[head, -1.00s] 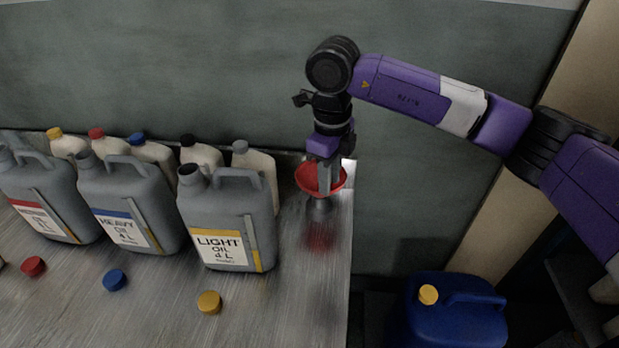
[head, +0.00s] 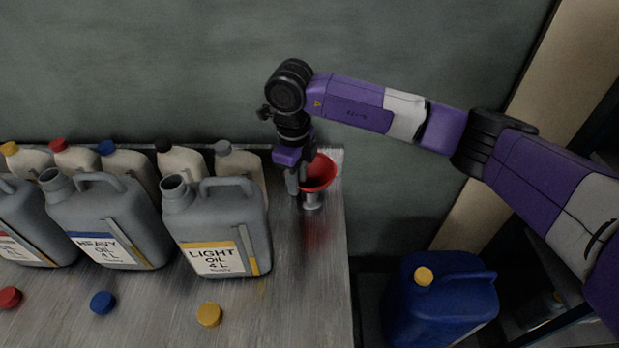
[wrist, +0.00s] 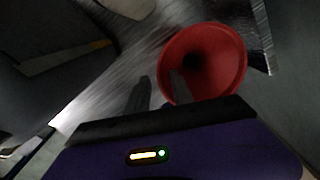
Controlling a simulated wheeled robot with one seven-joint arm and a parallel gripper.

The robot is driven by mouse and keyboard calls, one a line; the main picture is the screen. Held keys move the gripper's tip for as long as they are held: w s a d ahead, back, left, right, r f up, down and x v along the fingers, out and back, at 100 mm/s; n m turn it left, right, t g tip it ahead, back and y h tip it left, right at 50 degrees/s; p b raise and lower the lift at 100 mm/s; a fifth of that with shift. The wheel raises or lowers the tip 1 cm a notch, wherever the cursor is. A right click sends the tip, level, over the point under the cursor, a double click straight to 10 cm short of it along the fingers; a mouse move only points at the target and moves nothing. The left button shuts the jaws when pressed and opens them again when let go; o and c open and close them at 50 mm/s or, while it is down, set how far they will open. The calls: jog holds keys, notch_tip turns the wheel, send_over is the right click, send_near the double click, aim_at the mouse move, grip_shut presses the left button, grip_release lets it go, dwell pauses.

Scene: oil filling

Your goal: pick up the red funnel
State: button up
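My gripper (head: 297,182) points down at the funnel's left side. In the wrist view, my gripper's fingers (wrist: 158,92) are apart. The right finger overlaps the funnel's near left rim and the left finger is outside it. I cannot tell whether either finger touches the rim.
Grey oil jugs, including the light oil one (head: 215,225), stand left of my gripper, with white bottles (head: 240,165) behind. A yellow cap (head: 209,314) lies in front. A blue jug (head: 440,300) stands lower, right of the counter. The wall is close behind.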

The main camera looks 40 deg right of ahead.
jog(key=shift+f, duration=0.35)
grip_shut()
dwell(1.2)
